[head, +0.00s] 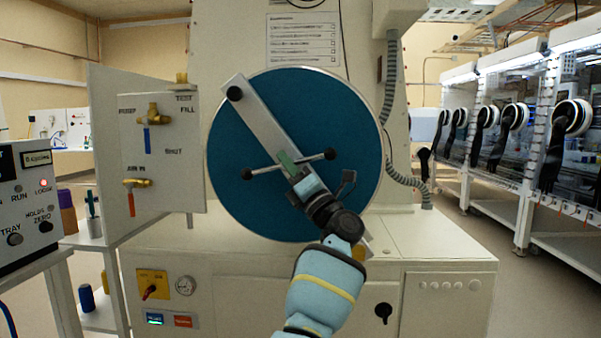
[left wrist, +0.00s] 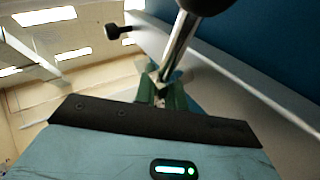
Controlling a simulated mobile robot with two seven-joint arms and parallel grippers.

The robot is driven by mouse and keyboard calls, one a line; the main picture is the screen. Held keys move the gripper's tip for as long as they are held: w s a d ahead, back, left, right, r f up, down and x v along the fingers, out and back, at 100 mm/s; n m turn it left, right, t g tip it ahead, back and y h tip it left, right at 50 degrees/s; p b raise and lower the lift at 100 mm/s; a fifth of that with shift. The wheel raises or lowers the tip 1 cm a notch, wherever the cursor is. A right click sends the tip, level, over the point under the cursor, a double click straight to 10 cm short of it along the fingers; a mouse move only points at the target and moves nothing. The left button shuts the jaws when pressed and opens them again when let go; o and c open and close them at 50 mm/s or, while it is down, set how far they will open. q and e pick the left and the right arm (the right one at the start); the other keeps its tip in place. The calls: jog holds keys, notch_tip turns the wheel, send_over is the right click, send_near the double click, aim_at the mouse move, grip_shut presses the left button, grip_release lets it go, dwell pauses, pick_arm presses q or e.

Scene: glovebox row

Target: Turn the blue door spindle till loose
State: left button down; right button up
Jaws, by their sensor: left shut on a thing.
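The round blue door (head: 340,110) faces me on the cream cabinet, with a slanted metal bar (head: 262,120) across it. At its middle is the spindle (head: 266,169), a metal cross handle with black knobs at both ends, lying nearly level with its right end slightly higher. My left gripper (head: 289,161) has its green fingers shut on the spindle handle near the hub. In the left wrist view the fingers (left wrist: 166,97) close around the spindle rod (left wrist: 178,48); a black knob fills the top edge. The fingers hide the hub. My right gripper is not in view.
A valve panel (head: 185,175) stands left of the door, with brass valves and blue and red handles. A grey ribbed hose (head: 392,85) hangs to the right. The cabinet ledge (head: 440,243) lies below. Gloveboxes (head: 540,110) line the far right beyond open floor.

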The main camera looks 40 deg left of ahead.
pick_arm(q)
jog(key=shift+d+n+g+h, duration=0.1)
jog(key=shift+n+g+h, duration=0.5)
jog(key=shift+n+g, duration=0.4)
jog(key=n+g+h, duration=0.1)
jog(key=n+h, duration=0.1)
jog(key=shift+r+n, duration=0.15)
jog(key=shift+n, duration=0.15)
jog(key=shift+n+g+h+p, duration=0.3)
jog(key=shift+n+h+p, duration=0.2)
jog(key=shift+n+h, duration=0.5)
jog(key=shift+h+p, duration=0.55)
jog(key=shift+h, duration=0.25)
jog(key=shift+n+h, duration=0.3)
jog(key=shift+n, duration=0.1)
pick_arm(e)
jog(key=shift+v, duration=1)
pick_arm(q)
jog(key=shift+a, duration=0.2)
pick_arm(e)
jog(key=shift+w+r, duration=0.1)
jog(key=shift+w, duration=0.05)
pick_arm(q)
jog(key=c, duration=1.7)
grip_release()
jog(key=shift+f, duration=0.2)
jog(key=shift+c, duration=0.2)
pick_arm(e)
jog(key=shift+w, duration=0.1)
